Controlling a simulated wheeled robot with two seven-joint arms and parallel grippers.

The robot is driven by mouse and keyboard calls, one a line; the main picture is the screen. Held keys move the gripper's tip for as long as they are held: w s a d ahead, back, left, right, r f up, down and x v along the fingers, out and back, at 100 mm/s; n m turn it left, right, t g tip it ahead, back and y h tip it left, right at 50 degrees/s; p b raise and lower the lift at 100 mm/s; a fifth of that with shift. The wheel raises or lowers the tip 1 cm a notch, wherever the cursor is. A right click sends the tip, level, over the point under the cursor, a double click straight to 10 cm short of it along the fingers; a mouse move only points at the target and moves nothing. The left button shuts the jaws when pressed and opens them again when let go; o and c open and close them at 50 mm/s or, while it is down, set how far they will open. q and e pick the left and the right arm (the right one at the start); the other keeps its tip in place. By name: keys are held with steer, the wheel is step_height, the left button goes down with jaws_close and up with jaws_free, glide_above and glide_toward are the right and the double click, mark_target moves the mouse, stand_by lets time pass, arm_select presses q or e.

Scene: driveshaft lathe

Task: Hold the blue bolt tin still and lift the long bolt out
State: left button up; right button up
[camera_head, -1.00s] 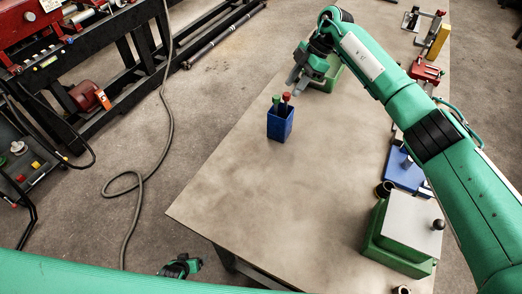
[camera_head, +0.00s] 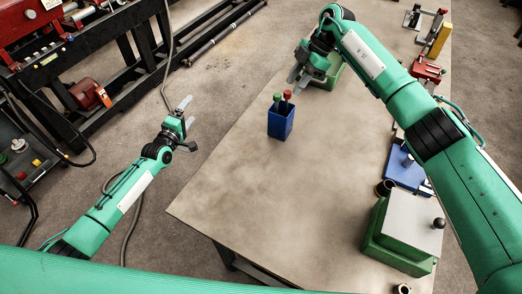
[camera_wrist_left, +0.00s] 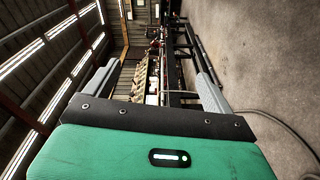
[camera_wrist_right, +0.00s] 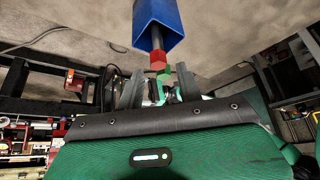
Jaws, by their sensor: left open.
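The blue bolt tin (camera_head: 281,123) stands upright on the table. A red-headed bolt (camera_head: 287,94) and a green-headed bolt (camera_head: 277,97) stick out of its top; the red head sits slightly higher in the picture. My right gripper (camera_head: 297,80) is open and empty just beyond the tin, apart from it. In the right wrist view the tin (camera_wrist_right: 158,22), red head (camera_wrist_right: 157,60) and green head (camera_wrist_right: 165,73) appear ahead, the heads between the spread fingers. My left gripper (camera_head: 188,113) is open and empty, left of the table over the floor. The bolts' lower ends are hidden.
The table (camera_head: 235,190) is clear around the tin's left and front. A green box with a grey lid (camera_head: 405,225), a blue block (camera_head: 405,168) and a red fixture (camera_head: 427,73) line the right side.

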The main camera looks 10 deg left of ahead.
arm_select(q)
steer(key=d+r+n+h, duration=0.1)
steer(key=d+r+n, duration=0.15)
steer(key=r, duration=0.25)
steer(key=n+h, duration=0.1)
steer(key=n, duration=1.5)
glide_toward(281, 122)
steer(key=f, duration=0.1)
steer(key=a+f, duration=0.2)
steer(key=shift+w+f+m+g, duration=0.1)
steer(key=shift+w+m+g, duration=0.2)
steer(key=shift+g, duration=0.1)
steer(key=x, duration=1.3)
steer(key=shift+w+d, duration=0.15)
steer(key=shift+d, duration=0.2)
steer(key=shift+c, duration=0.5)
steer(key=c, duration=1)
